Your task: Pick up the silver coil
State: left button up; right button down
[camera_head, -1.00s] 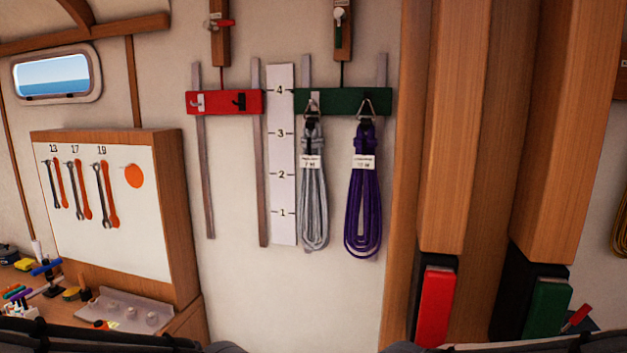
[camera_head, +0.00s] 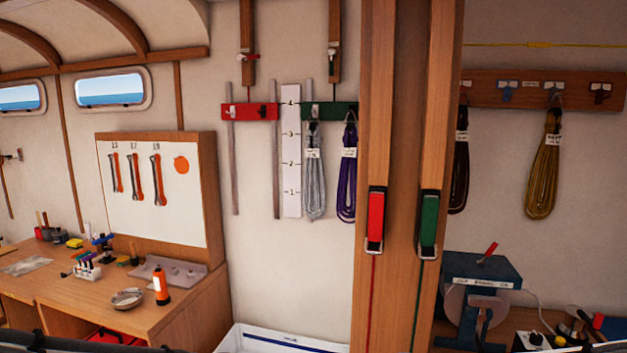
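The silver coil (camera_head: 313,178) hangs on the wall from the green rail (camera_head: 330,110), just right of the white numbered scale. It is a long grey looped line with a white label near its top. A purple coil (camera_head: 347,178) hangs right beside it on the same rail, partly behind the wooden post's edge. Neither of my grippers shows in the head view. Only dark parts, likely of my own arms, show along the bottom edge.
A wooden post (camera_head: 409,280) with red and green handles stands right of the coils. A white bin (camera_head: 245,336) lies below them. A workbench (camera_head: 60,290) with tools is at left.

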aim_at(315, 194)
jog(key=u, duration=0.9)
jog(key=i, duration=1.55)
jog(key=z, duration=0.55)
